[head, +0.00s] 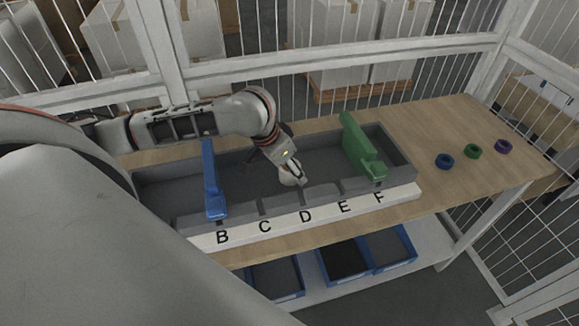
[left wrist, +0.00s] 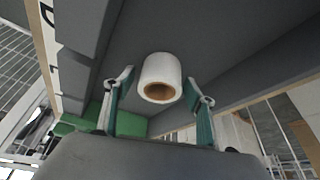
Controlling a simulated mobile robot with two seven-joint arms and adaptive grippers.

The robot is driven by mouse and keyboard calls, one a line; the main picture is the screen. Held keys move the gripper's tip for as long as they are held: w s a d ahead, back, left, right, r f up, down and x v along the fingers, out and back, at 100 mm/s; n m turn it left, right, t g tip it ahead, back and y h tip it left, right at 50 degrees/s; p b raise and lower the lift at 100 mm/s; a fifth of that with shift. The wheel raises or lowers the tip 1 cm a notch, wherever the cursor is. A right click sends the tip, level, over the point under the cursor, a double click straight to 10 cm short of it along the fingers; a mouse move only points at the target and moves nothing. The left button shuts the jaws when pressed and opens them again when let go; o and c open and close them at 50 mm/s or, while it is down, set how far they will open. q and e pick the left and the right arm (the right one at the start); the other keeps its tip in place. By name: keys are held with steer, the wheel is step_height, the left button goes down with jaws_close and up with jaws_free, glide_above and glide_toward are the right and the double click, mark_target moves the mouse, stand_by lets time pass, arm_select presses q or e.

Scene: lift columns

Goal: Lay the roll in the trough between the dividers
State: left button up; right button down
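A long grey trough (head: 322,166) lies on the wooden bench, with a blue divider (head: 211,183) across it near B and a green divider (head: 361,148) near F. The white roll (head: 288,175) is in the trough between the dividers, above the C–D part of the strip; my left gripper (head: 292,168) partly hides it. In the left wrist view, the roll (left wrist: 160,68) shows its brown hollow core end. The two fingers are spread either side of it, with gaps visible. I cannot tell if it touches the floor. My right gripper is not in view.
A white lettered strip (head: 333,212) runs along the trough's front. Blue, green and purple rings (head: 473,151) lie on the bench at right. Blue bins (head: 343,262) sit on the shelf below. A white mesh fence stands behind the bench.

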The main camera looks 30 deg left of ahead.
arm_select(q)
steer(key=shift+a+r, duration=0.1)
steer(key=shift+r, duration=0.5)
steer(key=v, duration=1.1)
steer(key=shift+r, duration=0.25)
steer(key=shift+s+f, duration=0.1)
steer(key=shift+s, duration=0.15)
